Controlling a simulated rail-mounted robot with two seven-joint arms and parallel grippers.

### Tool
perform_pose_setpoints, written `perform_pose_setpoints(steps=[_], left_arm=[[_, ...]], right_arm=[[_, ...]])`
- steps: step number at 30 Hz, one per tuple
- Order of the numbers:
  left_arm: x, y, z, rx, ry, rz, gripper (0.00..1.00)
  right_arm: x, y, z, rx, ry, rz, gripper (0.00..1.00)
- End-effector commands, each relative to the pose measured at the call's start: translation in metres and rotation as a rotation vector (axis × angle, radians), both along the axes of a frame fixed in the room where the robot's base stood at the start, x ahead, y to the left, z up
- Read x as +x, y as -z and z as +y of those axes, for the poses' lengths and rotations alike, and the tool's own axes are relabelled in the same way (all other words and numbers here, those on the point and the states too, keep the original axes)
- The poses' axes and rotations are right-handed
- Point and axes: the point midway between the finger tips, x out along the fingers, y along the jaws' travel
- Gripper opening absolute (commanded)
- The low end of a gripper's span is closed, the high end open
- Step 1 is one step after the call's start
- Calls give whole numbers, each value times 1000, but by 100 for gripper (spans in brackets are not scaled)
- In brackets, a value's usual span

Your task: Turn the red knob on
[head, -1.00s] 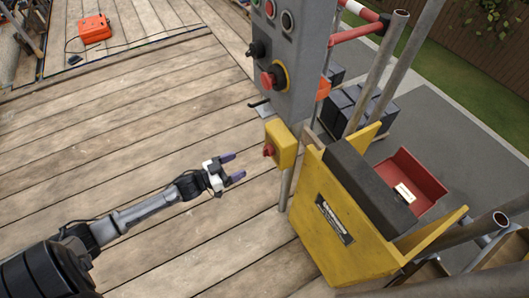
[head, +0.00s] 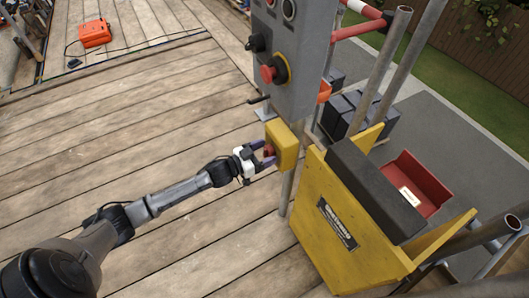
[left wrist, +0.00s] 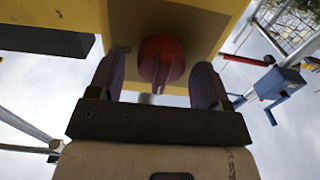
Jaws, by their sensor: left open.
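The red knob (head: 269,150) sits on the left face of a yellow box (head: 285,147) fixed to a post below the grey control panel. In the left wrist view the round red knob (left wrist: 161,60) with its raised grip bar lies between my fingers. My left gripper (head: 265,154) is open, its two purple fingers on either side of the knob. Whether the fingers touch it I cannot tell. It also shows in the left wrist view (left wrist: 155,88). My right gripper is not in view.
The grey panel (head: 300,60) above carries a red mushroom button (head: 268,74) and a black switch (head: 256,43). A yellow hoist body (head: 345,225) stands to the right, with a red tray (head: 415,180) beyond. The plank deck (head: 120,130) on the left is mostly clear.

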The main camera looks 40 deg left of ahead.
Motion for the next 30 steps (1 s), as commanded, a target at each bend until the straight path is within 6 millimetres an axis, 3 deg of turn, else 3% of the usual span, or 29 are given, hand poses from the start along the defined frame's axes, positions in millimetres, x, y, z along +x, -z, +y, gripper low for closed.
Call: perform_pose_setpoints(steps=[5, 20, 30], left_arm=[[0, 0, 0, 0, 0, 0, 72], [0, 0, 0, -1, 0, 0, 25], [0, -2, 0, 61, -1, -22, 24]], right_arm=[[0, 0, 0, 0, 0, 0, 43], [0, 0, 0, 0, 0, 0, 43], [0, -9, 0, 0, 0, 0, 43]])
